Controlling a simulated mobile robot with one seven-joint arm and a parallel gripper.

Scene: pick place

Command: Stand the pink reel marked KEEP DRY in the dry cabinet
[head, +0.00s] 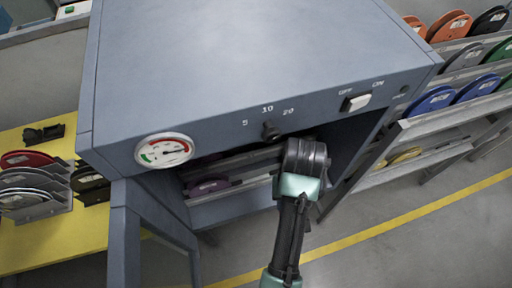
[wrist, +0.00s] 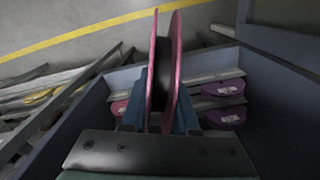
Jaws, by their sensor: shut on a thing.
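In the wrist view my gripper (wrist: 160,118) is shut on a pink reel (wrist: 174,58), seen edge-on with its two pink flanges and a dark core between them. No KEEP DRY mark shows on it from this side. The grey-blue dry cabinet (head: 250,60) fills the middle of the head view, its front open below the panel. My arm reaches into that opening, and the fingers and held reel are hidden there in the head view. The cabinet's side wall (wrist: 280,105) shows in the wrist view. I cannot tell whether the reel touches the rack.
Purple reels (wrist: 223,88) sit in the cabinet right of the held reel, and a pink one (wrist: 119,107) sits to its left. The panel carries a gauge (head: 165,150), knob and switch. A yellow table (head: 45,235) with reels stands left; racks of reels (head: 435,98) stand right.

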